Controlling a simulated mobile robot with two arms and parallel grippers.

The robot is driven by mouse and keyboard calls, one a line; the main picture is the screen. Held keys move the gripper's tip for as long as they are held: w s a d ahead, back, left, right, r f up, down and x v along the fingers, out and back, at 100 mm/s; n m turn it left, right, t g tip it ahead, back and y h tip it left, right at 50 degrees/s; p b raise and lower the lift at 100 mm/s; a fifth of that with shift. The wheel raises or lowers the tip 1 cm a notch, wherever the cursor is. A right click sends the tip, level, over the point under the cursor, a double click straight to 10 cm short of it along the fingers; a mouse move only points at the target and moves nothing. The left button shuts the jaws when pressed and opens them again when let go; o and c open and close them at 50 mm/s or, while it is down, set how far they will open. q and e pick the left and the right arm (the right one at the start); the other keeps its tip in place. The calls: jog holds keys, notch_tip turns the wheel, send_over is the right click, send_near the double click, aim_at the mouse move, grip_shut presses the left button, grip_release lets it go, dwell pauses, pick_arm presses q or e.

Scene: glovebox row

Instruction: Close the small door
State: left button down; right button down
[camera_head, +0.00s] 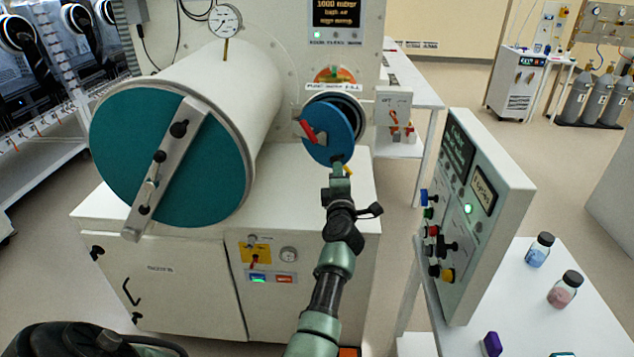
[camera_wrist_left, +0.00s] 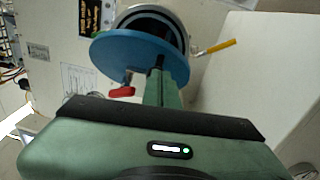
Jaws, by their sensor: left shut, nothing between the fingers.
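The small door is a blue round disc (camera_head: 326,134) with a red handle (camera_head: 308,131), in front of the small round port (camera_head: 345,108) on the cabinet. The disc stands partly off the port; the dark ring of the opening shows behind its upper right. My left gripper (camera_head: 338,166) is shut and empty, its tip at the lower edge of the disc. In the left wrist view the blue disc (camera_wrist_left: 135,50) lies just ahead of the fingers (camera_wrist_left: 158,82), with the red handle (camera_wrist_left: 121,91) below it. Whether the fingertips touch the disc I cannot tell. My right gripper is not in view.
The large chamber with a teal door (camera_head: 200,185) and bar latch stands left of the small port. Floor lies between cabinet and panel.

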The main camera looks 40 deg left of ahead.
pick_arm(q)
jog(key=w+b, duration=1.2)
jog(key=w, duration=0.3)
jog(key=shift+d, duration=0.45)
